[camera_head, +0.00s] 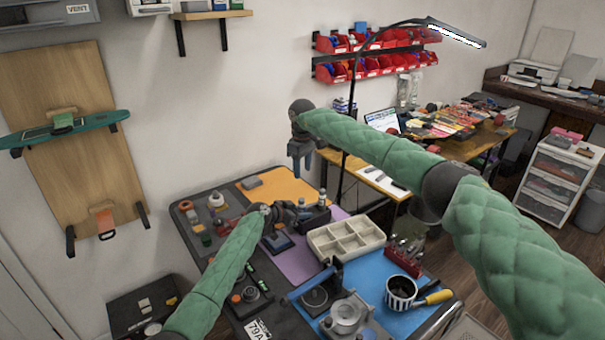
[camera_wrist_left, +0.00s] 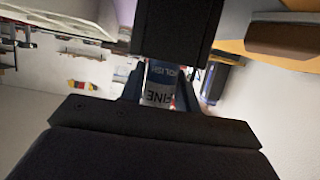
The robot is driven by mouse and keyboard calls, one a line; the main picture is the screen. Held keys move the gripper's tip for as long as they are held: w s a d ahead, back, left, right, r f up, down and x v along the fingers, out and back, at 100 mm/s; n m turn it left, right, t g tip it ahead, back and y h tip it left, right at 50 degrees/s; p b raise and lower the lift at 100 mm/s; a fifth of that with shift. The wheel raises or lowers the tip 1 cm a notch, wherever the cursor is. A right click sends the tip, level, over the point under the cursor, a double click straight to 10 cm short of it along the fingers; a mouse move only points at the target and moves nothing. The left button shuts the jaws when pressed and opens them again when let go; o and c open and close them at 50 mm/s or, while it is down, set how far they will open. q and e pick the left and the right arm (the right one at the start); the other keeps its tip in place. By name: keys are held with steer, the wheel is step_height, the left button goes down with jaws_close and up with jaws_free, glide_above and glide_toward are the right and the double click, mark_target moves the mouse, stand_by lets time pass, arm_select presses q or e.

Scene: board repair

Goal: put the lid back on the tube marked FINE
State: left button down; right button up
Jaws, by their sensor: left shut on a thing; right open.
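My left gripper (camera_head: 294,211) is low over the mat, at the dark block (camera_head: 318,217). In the head view a small pale tube (camera_head: 323,196) stands at the block. My right gripper (camera_head: 300,160) hangs open and empty above the back of the table. I cannot make out the lid.
A cream compartment tray (camera_head: 346,238) lies right of the block. A red holder with tools (camera_head: 403,258), a striped cup (camera_head: 401,292) and a yellow-handled tool (camera_head: 434,298) are at the front right. Small jars stand at the left. The orange mat (camera_head: 290,184) has bare room.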

arm_select(q)
steer(key=c, duration=0.9)
jaws_free()
steer(key=shift+c, duration=0.2)
steer(key=b+v, duration=0.2)
steer(key=v, duration=0.5)
steer(key=shift+s+a, duration=0.2)
steer(key=shift+a, duration=0.15)
steer(key=shift+r, duration=0.15)
